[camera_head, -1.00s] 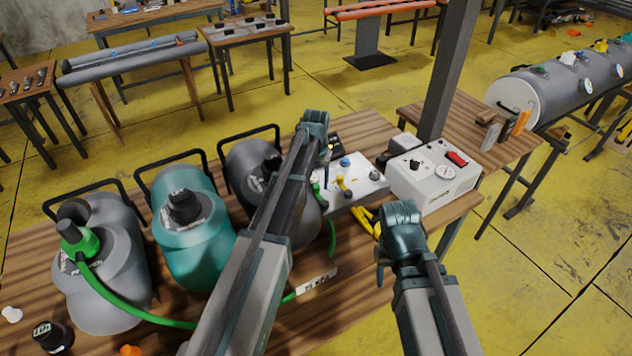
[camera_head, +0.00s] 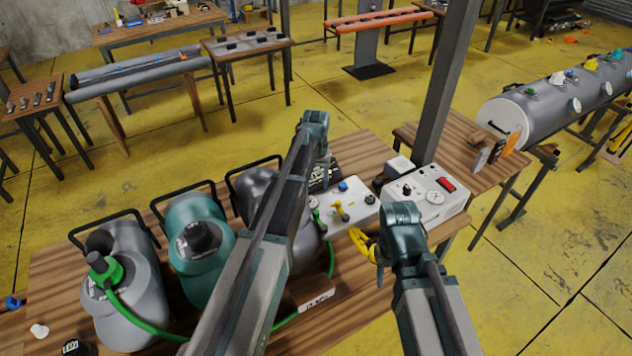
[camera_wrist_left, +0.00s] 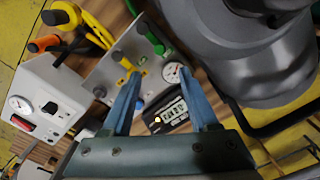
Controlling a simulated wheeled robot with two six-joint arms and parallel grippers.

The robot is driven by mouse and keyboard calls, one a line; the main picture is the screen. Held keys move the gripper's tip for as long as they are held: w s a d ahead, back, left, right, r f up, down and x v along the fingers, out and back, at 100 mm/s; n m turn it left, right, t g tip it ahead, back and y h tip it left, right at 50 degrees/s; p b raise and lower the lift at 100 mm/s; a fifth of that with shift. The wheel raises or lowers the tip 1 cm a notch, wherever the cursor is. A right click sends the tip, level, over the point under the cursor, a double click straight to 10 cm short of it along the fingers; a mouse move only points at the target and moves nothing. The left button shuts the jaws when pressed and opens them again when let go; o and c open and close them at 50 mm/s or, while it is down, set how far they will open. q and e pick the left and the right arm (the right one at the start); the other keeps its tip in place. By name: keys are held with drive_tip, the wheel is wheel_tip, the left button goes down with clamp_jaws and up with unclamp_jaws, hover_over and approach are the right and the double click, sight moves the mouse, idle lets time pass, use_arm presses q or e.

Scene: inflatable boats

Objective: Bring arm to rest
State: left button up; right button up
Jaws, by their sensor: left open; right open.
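My left gripper (camera_head: 318,165) is raised above the wooden worktable, near a grey cylinder and a white valve panel. In the left wrist view its two blue fingers (camera_wrist_left: 162,95) are spread, with nothing between them; the panel and a small digital meter (camera_wrist_left: 168,112) lie beyond them. My right gripper (camera_head: 385,255) is over the table's right part, near the yellow-handled tool; its jaws are mostly hidden in the head view, and I see nothing held. Both arms reach forward from the bottom of the head view.
Grey and teal cylinders (camera_head: 203,250) stand on the worktable (camera_head: 60,262) at left; a green hose (camera_head: 140,322) runs from one. The valve panel (camera_head: 352,205), yellow-handled tool (camera_head: 362,244) and white gauge box (camera_head: 425,195) are at right. A dark post (camera_head: 446,90) rises behind. Yellow floor is open at right.

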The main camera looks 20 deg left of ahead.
idle(0.4)
use_arm(q)
drive_tip(key=s+d+f+m+b, duration=0.1)
drive_tip(key=s+d, duration=0.3)
drive_tip(key=s, duration=0.5)
drive_tip(key=s+d+f+m+b, duration=0.2)
drive_tip(key=s+d, duration=0.3)
drive_tip(key=s, duration=0.4)
drive_tip(key=s+d+f+m+y+b, duration=0.1)
drive_tip(key=s+d, duration=0.3)
drive_tip(key=s, duration=0.5)
drive_tip(key=shift+d+f+m+b, duration=0.4)
drive_tip(key=shift+f+m+b, duration=0.3)
drive_tip(key=shift+b, duration=0.1)
drive_tip(key=shift+c, duration=0.8)
drive_tip(key=shift+a, duration=0.15)
